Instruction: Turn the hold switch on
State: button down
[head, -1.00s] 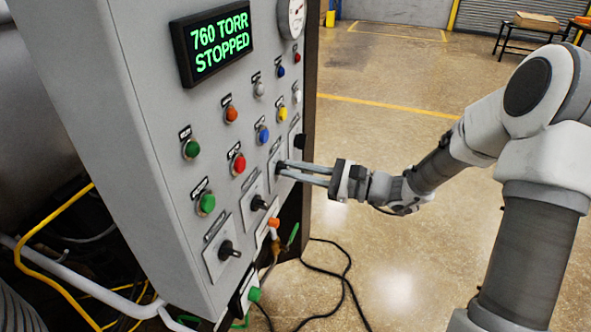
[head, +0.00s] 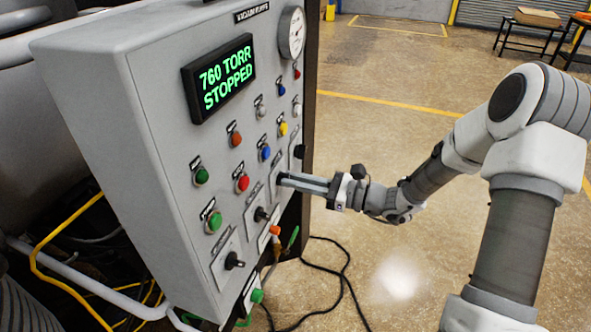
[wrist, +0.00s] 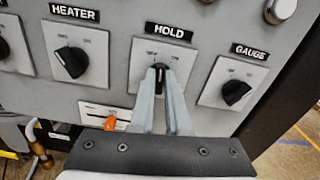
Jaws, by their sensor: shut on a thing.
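The hold switch (wrist: 159,68) is a black rotary knob on a light plate under the HOLD label (wrist: 167,32) in the wrist view. My gripper (wrist: 161,75) is shut on this knob, with one finger on each side. The knob's upper end shows between the fingertips, and its lower part is partly hidden. The small position marks on the plate are too blurred to read. In the head view my gripper (head: 282,180) reaches the panel from the right, and its fingers hide the knob.
The heater knob (wrist: 73,60) is to the left and the gauge knob (wrist: 236,92) to the right. An orange handle (wrist: 110,123) sits below left. Push buttons and a display (head: 222,77) reading 760 TORR STOPPED are higher on the panel.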

jog(key=shift+w+d+m+p, duration=0.1)
jog(key=shift+m+p, duration=1.6)
jog(key=shift+m, duration=0.15)
jog(key=shift+w+m+p, duration=0.1)
jog(key=shift+m+p, duration=1.55)
jog(key=shift+m, duration=0.2)
jog(key=shift+f, duration=0.1)
jog(key=c, duration=0.9)
grip_release()
jog(key=b+v, duration=0.1)
jog(key=v, duration=1.6)
jog(key=shift+d+b, duration=0.2)
jog(key=shift+b, duration=0.2)
